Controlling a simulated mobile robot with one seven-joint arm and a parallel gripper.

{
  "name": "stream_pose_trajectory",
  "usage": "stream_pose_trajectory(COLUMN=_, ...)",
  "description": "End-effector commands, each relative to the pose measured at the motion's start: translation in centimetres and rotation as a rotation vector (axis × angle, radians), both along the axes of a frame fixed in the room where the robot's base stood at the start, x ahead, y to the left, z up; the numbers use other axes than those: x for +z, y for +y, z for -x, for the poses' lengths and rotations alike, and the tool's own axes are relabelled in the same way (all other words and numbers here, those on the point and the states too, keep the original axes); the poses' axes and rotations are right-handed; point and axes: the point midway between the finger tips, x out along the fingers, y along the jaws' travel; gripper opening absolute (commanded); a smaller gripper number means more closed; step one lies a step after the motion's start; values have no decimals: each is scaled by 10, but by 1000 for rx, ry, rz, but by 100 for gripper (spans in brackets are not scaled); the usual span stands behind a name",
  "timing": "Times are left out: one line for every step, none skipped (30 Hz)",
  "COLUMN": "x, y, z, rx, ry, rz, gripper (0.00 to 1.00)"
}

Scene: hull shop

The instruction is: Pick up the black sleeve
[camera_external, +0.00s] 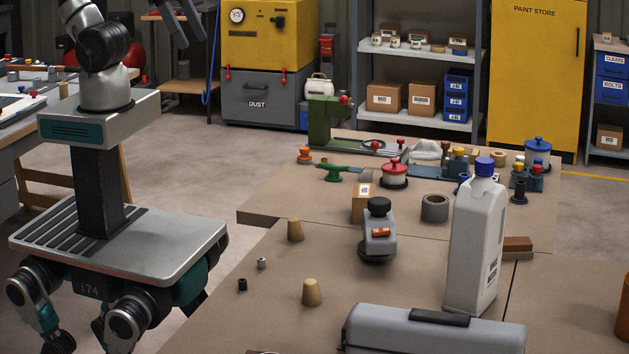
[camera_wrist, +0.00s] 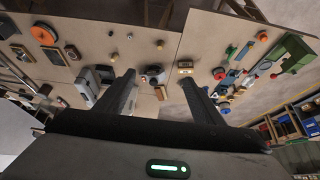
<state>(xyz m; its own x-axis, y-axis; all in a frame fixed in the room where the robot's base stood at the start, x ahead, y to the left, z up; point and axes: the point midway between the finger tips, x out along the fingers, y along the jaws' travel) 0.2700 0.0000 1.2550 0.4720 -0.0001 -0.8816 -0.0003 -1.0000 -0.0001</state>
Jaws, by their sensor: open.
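The black sleeve (camera_external: 242,284) is a small dark cylinder standing on the brown bench near its left edge, in the external view. A similar silver sleeve (camera_external: 262,263) stands just behind it to the right.
Two tan cones (camera_external: 312,292) stand near the sleeve. A grey case (camera_external: 435,333), a white jug (camera_external: 476,240) and a grey sander-like tool (camera_external: 378,235) stand further right. A green machine (camera_external: 322,122) is at the back. The bench around the sleeve is clear.

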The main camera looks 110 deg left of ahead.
Motion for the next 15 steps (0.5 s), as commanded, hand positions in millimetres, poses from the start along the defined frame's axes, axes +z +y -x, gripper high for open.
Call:
stream_pose_trajectory(x=0, y=0, z=0, rx=0, ry=0, rz=0, gripper=53)
stream_pose_trajectory(x=0, y=0, z=0, rx=0, ry=0, rz=0, gripper=48)
stream_pose_trajectory(x=0, y=0, z=0, rx=0, ry=0, rz=0, gripper=41)
stream_pose_trajectory(x=0, y=0, z=0, rx=0, ry=0, rz=0, gripper=36)
stream_pose_trajectory(x=0, y=0, z=0, rx=0, ry=0, rz=0, gripper=36)
stream_pose_trajectory(x=0, y=0, z=0, rx=0, ry=0, rz=0, gripper=36)
stream_pose_trajectory(x=0, y=0, z=0, rx=0, ry=0, rz=0, gripper=36)
stream_pose_trajectory(x=0, y=0, z=0, rx=0, ry=0, rz=0, gripper=36)
stream_pose_trajectory(x=0, y=0, z=0, rx=0, ry=0, rz=0, gripper=36)
stream_pose_trajectory(x=0, y=0, z=0, rx=0, ry=0, rz=0, gripper=36)
stream_pose_trajectory(x=0, y=0, z=0, rx=0, ry=0, rz=0, gripper=36)
stream_pose_trajectory(x=0, y=0, z=-1, rx=1, ry=0, rz=0, gripper=36)
stream_pose_trajectory(x=-1, y=0, z=-2, rx=0, ry=-1, rz=1, gripper=36)
stream_pose_trajectory(x=-3, y=-1, z=-5, rx=2, ry=-2, rz=3, gripper=36)
stream_pose_trajectory(x=-6, y=-1, z=-11, rx=4, ry=-5, rz=7, gripper=36)
